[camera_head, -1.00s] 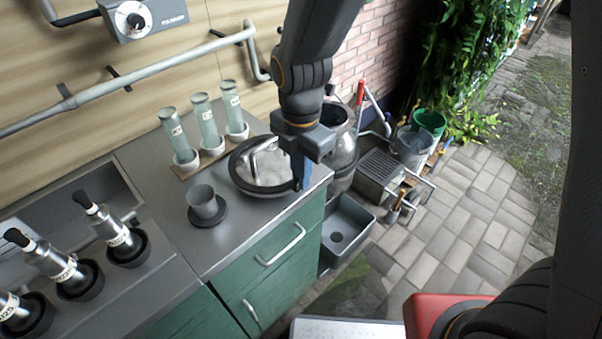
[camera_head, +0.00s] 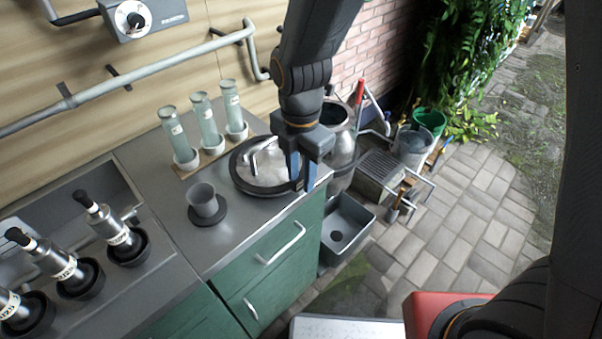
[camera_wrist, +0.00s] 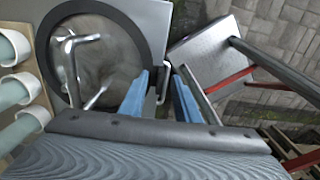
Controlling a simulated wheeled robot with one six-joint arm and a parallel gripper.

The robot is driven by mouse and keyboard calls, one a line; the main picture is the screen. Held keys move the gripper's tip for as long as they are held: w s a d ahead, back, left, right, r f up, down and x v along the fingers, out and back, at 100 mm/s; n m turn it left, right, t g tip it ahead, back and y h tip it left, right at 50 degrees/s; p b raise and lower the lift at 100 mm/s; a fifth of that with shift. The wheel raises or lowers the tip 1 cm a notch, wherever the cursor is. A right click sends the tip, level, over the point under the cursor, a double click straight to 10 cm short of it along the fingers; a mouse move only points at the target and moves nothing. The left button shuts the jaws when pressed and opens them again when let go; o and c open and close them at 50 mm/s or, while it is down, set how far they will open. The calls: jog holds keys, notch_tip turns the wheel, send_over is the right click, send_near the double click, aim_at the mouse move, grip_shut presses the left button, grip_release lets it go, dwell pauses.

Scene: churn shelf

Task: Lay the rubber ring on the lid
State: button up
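The black rubber ring (camera_head: 250,189) lies on the counter end around the rim of the round metal lid (camera_head: 270,170), with the lid's bent bar handle standing inside it. Both also show in the wrist view, the ring (camera_wrist: 46,48) encircling the lid (camera_wrist: 115,62). My gripper (camera_head: 302,184) is over the right side of the ring. Its two blue fingers are apart, and the wrist view shows a gap between the fingertips (camera_wrist: 162,78) at the ring's right edge. I cannot tell whether a finger touches the ring.
A grey cup on a dark disc (camera_head: 204,204) stands left of the lid. Several glass tubes (camera_head: 205,124) stand in a holder behind. A steel can (camera_head: 343,150) and a grey basin (camera_head: 345,226) are beyond the counter's right edge. The counter front is bare.

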jog(key=shift+r+b, duration=0.65)
jog(key=shift+r, duration=3.25)
jog(key=s+d+f+m, duration=0.1)
jog(key=d+m, duration=1)
jog(key=m, duration=0.3)
jog(key=s+d+f+m+t, duration=0.1)
jog(key=d+f+m, duration=0.1)
jog(key=d+m, duration=1)
jog(key=shift+d+f+m, duration=0.25)
jog(key=shift+d+m, duration=0.05)
jog(key=shift+m, duration=0.7)
jog(key=shift+o, duration=0.3)
jog(key=shift+s, duration=0.2)
